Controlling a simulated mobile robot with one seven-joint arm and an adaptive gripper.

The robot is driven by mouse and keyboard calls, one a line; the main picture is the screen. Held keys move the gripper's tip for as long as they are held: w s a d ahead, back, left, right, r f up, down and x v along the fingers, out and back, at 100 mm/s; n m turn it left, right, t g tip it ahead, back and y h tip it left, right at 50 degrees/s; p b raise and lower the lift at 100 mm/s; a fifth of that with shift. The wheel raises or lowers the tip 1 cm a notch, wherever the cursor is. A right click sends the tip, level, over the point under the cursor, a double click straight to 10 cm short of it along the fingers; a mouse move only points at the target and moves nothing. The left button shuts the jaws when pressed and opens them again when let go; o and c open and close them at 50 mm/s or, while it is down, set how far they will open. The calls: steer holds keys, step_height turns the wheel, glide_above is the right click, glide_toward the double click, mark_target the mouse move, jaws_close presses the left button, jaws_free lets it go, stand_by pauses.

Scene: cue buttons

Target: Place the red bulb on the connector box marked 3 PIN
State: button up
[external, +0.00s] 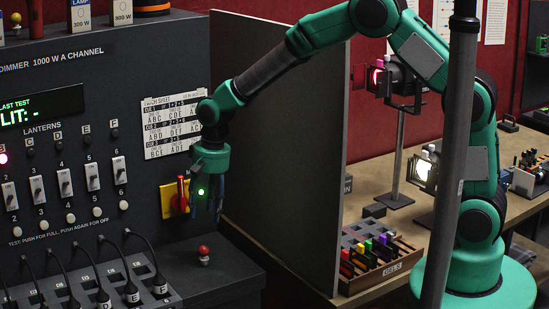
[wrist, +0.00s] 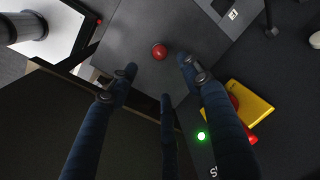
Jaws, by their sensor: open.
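A small red bulb (external: 203,250) stands upright on the dark ledge at the foot of the dimmer panel. In the wrist view the red bulb (wrist: 159,52) lies beyond my fingertips, in line with the space between them. My gripper (external: 206,212) points down above the bulb, close to the panel face. In the wrist view my gripper (wrist: 158,72) has its dark blue fingers spread apart, with nothing between them. A box edge with the letters "IN" (external: 347,184) shows behind the grey partition. Most of it is hidden, so I cannot tell whether it reads 3 PIN.
The tall grey partition (external: 285,150) stands between the panel and the wooden bench. A yellow plate with a red switch (external: 175,198) is right beside my gripper. Cables and plugs (external: 130,285) crowd the lower left. A gel tray (external: 375,255) sits on the bench.

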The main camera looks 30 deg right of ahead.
steer(key=m, duration=0.1)
steer(key=r+m, duration=0.1)
steer(key=m, duration=0.1)
steer(key=d+m+p, duration=0.1)
steer(key=shift+s+r+y, duration=0.15)
steer(key=shift+s+y, duration=0.05)
steer(key=shift+y, duration=0.1)
steer(key=shift+w+a+f, duration=0.15)
steer(key=shift+a+f, duration=0.1)
steer(key=shift+f, duration=1.15)
steer(key=shift+w+a+f, duration=0.15)
steer(key=shift+a+f, duration=0.05)
steer(key=shift+f, duration=1.2)
steer(key=shift+w+a+f, duration=0.15)
steer(key=shift+a+f, duration=0.1)
steer(key=shift+f, duration=1.15)
steer(key=shift+f, duration=0.15)
steer(key=shift+w+a+f, duration=0.15)
steer(key=shift+f, duration=1.1)
steer(key=shift+w+a+f, duration=0.15)
steer(key=shift+f, duration=1.05)
steer(key=c, duration=1.1)
steer(key=shift+r, duration=0.1)
step_height(320, 180, up, 18)
